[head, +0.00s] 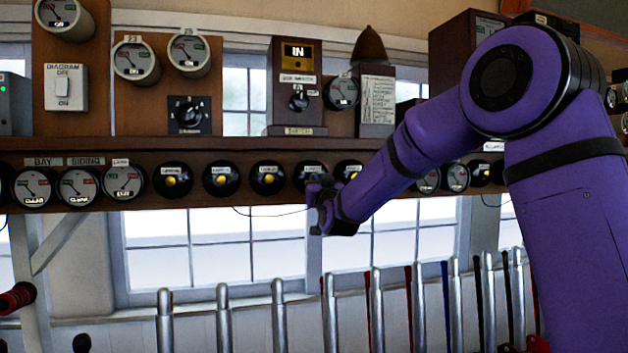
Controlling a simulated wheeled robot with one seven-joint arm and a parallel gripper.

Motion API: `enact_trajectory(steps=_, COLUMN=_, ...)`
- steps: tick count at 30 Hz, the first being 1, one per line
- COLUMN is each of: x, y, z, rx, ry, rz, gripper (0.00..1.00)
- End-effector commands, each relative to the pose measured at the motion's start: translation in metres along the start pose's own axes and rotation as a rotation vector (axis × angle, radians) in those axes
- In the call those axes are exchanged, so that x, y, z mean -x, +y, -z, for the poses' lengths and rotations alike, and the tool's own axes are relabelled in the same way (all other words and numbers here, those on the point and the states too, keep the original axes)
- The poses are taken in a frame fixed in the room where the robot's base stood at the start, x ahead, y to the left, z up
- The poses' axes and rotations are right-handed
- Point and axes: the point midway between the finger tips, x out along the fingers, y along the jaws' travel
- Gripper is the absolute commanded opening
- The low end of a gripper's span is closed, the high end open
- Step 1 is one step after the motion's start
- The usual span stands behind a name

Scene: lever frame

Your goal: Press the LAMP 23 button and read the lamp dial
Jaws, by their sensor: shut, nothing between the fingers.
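A row of round black buttons with yellow centres runs along the shelf front. Three are in clear view: the left one (170,181), the middle one (221,180) and the right one (268,179). Their small white labels are too small to read, so I cannot tell which is LAMP 23. A fourth button (307,174) is partly covered by my gripper (318,196). The gripper is shut and empty, in front of this button; contact cannot be told. A dial (122,184) left of the buttons has a small label above that may read LAMP.
More dials line the shelf's left end, including one (79,187). Dials, switches and boxes stand on the wooden shelf (230,150). Several upright metal levers (277,310) stand below. My purple arm covers the right side. A thin wire hangs under the buttons.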

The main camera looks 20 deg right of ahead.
Motion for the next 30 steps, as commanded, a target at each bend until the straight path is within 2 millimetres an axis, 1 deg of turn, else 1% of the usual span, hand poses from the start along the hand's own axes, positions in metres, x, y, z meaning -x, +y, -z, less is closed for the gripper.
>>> enact_trajectory(steps=17, x=-0.015, y=0.0, z=-0.006, rx=0.0, ry=-0.001, rz=0.0, gripper=0.0)
enact_trajectory(steps=23, x=-0.012, y=0.0, z=-0.004, rx=0.0, ry=0.0, rz=0.0, gripper=0.0)
enact_trajectory(steps=30, x=-0.001, y=0.0, z=0.0, rx=0.001, ry=0.0, rz=0.0, gripper=0.0)
